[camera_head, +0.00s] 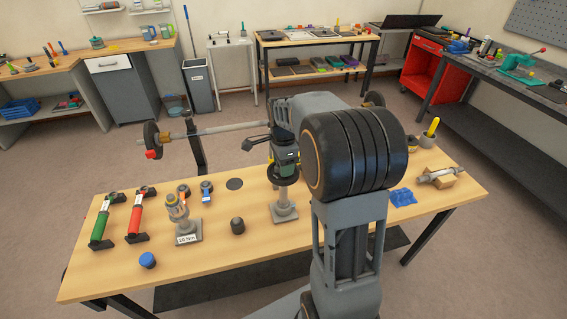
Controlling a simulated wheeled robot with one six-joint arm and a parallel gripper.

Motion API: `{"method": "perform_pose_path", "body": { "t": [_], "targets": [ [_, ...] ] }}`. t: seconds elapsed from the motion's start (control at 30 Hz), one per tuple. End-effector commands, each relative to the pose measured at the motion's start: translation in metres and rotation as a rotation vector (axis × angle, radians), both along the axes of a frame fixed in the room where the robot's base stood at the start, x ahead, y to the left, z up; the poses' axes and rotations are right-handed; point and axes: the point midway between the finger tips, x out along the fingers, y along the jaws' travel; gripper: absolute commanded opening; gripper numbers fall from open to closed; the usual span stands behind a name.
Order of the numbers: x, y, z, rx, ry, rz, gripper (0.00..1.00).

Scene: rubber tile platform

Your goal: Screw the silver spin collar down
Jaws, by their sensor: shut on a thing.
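My gripper (286,163) points down over a grey upright post (284,194) on a square base, right of the table's middle. A black disc (287,174) sits around the post just under the fingers. My gripper is shut at the top of the post, where the silver spin collar fits; the collar itself is hidden by the fingers and cannot be made out. How far the collar sits above the disc cannot be told.
The wooden table (335,226) also carries a 20 Nm stand (187,231), green (102,223) and red (136,215) handled tools, a black cylinder (238,226), a blue cap (147,260) and blue blocks (402,197). A barbell (215,130) spans behind. The front middle is clear.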

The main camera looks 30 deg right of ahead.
Motion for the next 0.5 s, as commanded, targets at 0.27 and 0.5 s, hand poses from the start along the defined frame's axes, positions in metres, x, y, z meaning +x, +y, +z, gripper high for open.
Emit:
{"method": "perform_pose_path", "body": {
  "t": [0.27, 0.5],
  "targets": [
    [0.0001, 0.0000, -0.0002, 0.000, 0.000, -0.198, 0.23],
    [0.0001, 0.0000, -0.0002, 0.000, 0.000, -0.197, 0.60]
  ]
}}
